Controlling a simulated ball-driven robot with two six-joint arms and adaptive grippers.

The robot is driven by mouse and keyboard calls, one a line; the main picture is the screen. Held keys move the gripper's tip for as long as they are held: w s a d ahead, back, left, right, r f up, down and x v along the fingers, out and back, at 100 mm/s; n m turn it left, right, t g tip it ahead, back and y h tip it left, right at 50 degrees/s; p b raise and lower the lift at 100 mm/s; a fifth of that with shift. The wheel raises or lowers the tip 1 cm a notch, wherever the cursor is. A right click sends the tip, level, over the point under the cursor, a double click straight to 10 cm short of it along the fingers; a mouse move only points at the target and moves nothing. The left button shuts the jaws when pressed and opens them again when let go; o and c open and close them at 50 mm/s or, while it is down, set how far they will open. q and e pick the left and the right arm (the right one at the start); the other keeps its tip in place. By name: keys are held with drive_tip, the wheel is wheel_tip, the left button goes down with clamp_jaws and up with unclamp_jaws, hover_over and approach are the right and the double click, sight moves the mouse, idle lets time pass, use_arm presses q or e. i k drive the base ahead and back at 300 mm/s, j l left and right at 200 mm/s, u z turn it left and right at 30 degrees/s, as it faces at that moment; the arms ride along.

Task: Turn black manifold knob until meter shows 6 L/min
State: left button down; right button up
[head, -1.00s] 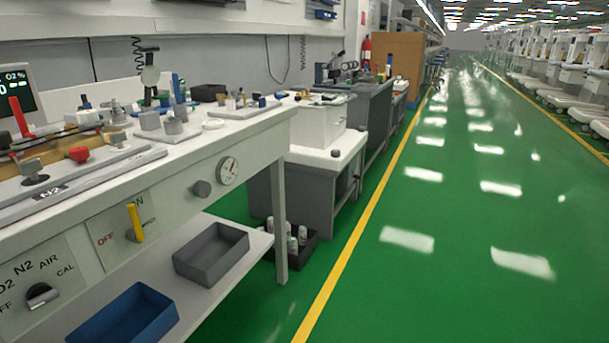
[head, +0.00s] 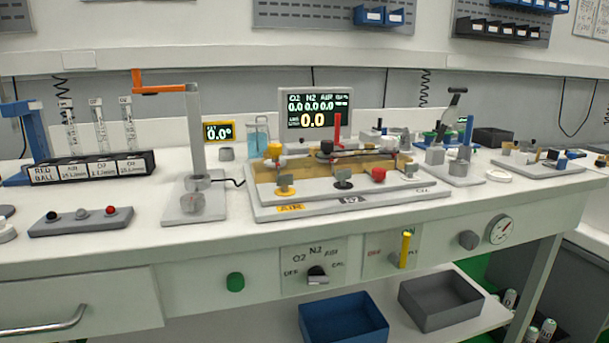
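The manifold (head: 300,203) is a grey stepped plate on the white bench, with brass piping on it. A black-based knob with a grey top (head: 343,184) stands at its front edge, behind a label that seems to read N2. A yellow knob (head: 285,190) stands to its left and a red knob (head: 379,174) to its right. The meter screen (head: 320,106) behind the manifold shows a row of 0.0 readings and a large yellow 0.0. A small yellow-framed meter (head: 218,131) also reads 0.0. Neither of my grippers is in view.
A grey post with an orange arm (head: 196,130) stands just left of the manifold. The bench front holds a selector dial (head: 317,275), a yellow lever (head: 405,248), a green knob (head: 235,282) and a round gauge (head: 499,229). Blue (head: 343,318) and grey (head: 440,302) bins sit below.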

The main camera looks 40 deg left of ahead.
sight(326, 146)
drive_tip(key=u, duration=1)
